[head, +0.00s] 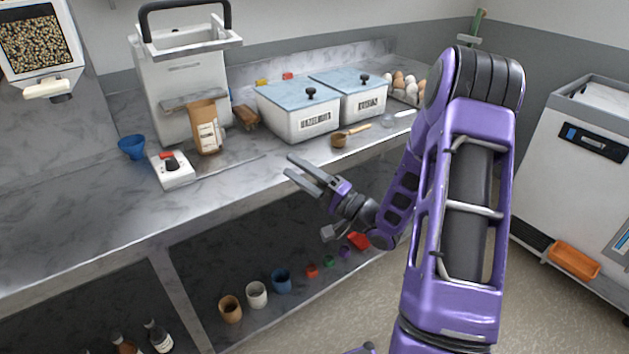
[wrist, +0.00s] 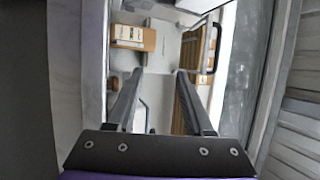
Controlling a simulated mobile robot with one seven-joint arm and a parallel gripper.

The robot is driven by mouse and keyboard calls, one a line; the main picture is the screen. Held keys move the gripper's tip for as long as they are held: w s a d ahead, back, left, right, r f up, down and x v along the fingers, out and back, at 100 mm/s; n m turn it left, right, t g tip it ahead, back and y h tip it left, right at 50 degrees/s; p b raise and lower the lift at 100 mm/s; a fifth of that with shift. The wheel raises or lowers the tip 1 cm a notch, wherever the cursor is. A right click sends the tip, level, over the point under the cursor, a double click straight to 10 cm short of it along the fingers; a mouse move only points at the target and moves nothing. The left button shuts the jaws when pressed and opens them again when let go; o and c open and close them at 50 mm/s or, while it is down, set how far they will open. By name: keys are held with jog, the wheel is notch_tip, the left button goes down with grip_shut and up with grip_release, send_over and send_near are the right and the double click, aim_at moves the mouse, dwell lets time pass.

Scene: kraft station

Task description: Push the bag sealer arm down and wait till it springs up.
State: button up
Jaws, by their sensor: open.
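The bag sealer (head: 180,95) is a tall white unit at the back left of the counter in the head view. Its black arched arm (head: 147,22) stands raised above the top. A brown kraft bag (head: 207,135) with a white label stands upright at its front. My gripper (head: 290,165) is open and empty, over the counter's front edge, right of the sealer and well apart from it. In the wrist view my gripper (wrist: 159,71) has its fingers spread with nothing held. A black curved bar at the right there looks like the sealer arm, but I cannot be sure.
Two lidded bins (head: 299,121) (head: 364,104) and a wooden scoop (head: 340,141) stand to the right. Several cups line the lower shelf.

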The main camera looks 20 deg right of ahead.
jog(key=v, duration=0.5)
dwell(0.3)
